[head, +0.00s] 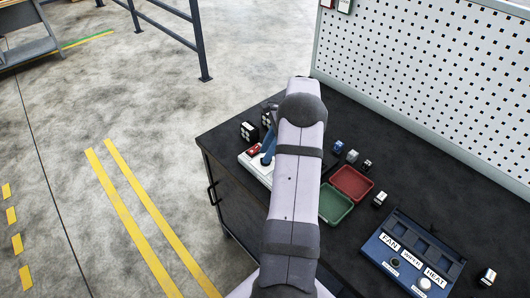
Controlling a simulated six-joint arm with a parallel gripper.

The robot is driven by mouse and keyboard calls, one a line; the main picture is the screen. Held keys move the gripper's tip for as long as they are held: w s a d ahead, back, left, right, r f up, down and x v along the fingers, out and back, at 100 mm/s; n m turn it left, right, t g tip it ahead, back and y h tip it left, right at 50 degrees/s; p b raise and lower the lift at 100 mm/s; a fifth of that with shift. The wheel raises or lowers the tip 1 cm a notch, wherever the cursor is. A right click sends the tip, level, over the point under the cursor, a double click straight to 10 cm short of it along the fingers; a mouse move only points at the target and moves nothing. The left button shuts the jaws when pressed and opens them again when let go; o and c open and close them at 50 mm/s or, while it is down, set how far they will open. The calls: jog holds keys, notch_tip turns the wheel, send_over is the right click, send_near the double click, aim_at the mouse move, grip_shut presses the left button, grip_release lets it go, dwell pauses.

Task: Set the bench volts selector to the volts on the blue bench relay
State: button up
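A white panel (250,163) lies on the dark bench, partly hidden behind my arm. A red labelled part (253,149), a dark round knob-like part and a blue slanted part (268,141) show on or over it. I cannot tell which part is the volts selector or where it is set. A small block with a blue face (338,147) stands right of my arm. Another bluish block (352,156) is beside it. Any volts marking is too small to read. My gripper is hidden behind my arm, apart from possible grey bits at its left edge, near the panel.
Two black blocks with white marks stand behind the panel. A red tray (352,183) and a green tray (334,205) lie right of my arm. A blue console (411,254) with FAN and HEAT labels and open slots sits front right. A perforated board (430,75) borders the bench.

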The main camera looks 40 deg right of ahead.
jog(key=shift+x, duration=1.05)
grip_shut()
jog(key=shift+n, duration=0.4)
jog(key=n+g, duration=0.2)
jog(key=n, duration=0.3)
jog(key=n+g, duration=0.1)
jog(key=n, duration=0.2)
jog(key=n+g, duration=0.1)
jog(key=n, duration=0.2)
jog(key=shift+g, duration=0.3)
jog(key=shift+r, duration=0.1)
